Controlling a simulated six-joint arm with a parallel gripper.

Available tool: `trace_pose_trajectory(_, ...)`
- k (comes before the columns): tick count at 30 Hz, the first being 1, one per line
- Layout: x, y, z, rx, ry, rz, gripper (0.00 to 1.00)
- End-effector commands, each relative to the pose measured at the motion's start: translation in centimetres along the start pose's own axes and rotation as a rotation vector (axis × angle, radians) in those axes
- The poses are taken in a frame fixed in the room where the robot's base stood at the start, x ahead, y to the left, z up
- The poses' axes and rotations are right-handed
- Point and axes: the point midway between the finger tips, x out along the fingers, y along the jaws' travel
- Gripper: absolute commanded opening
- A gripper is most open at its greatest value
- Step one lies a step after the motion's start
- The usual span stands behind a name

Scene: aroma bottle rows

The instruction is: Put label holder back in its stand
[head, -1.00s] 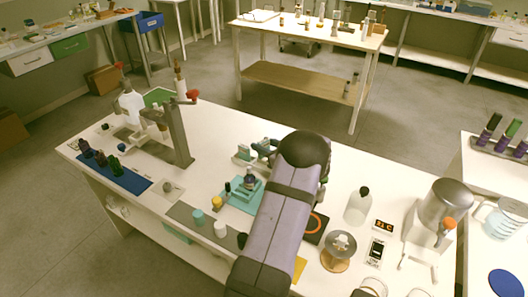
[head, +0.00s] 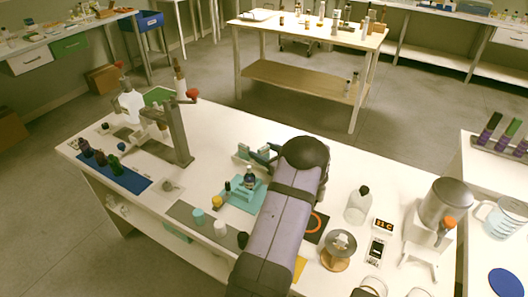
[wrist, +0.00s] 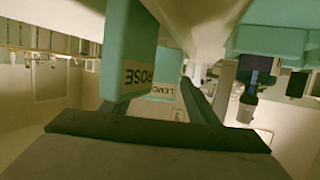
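A teal label holder marked ROSE (wrist: 132,55) is close in the wrist view and covers much of one finger. A second teal holder, with a partly cut-off label reading LEMO (wrist: 163,88), shows farther off, between the fingers. My gripper (wrist: 185,85) has its dark fingers spread apart; I see no clear grip on either holder. In the head view my gripper (head: 263,153) is low beside a small pale-and-teal piece (head: 242,151), whose label I cannot read. My forearm hides part of the table.
A grey mat (head: 187,213) with several jars lies front left, and a blue mat (head: 128,181) with dark bottles farther left. A clear bottle (head: 358,207), a wooden-based dish (head: 336,262) and a metal vessel (head: 446,203) stand right of my arm.

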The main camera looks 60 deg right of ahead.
Motion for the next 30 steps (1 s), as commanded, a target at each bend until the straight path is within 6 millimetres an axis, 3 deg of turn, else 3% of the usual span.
trace_pose_trajectory(7, -0.2, 0.0, -0.6, -0.001, 0.0, 0.0, 0.54)
trace_pose_trajectory(11, -1.3, 0.1, -0.4, 0.0, 0.0, 0.003, 0.54)
trace_pose_trajectory(24, -8.9, 0.1, -0.4, 0.0, 0.0, 0.004, 0.54)
trace_pose_trajectory(30, -11.2, 0.1, -0.4, 0.0, 0.001, 0.003, 0.54)
